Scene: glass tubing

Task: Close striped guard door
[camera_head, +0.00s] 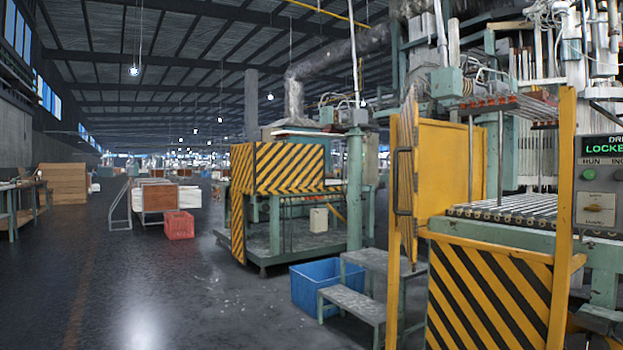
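The striped guard door (405,172) is in the right half of the head view. I see it nearly edge-on, with a dark vertical handle (397,182) on its left side. It stands swung out from the yellow frame of the machine, so it looks open. Through the opening behind it the roller bed (530,214) and a yellow inner panel (450,168) show. A fixed yellow-and-black striped panel (490,297) is below the opening. Neither of my grippers is in view.
A grey step stool (352,303) and a blue bin (322,283) stand on the floor left of the door. A control panel (599,190) reading "LOCKE" is at the right edge. A second striped machine (288,168) stands farther back.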

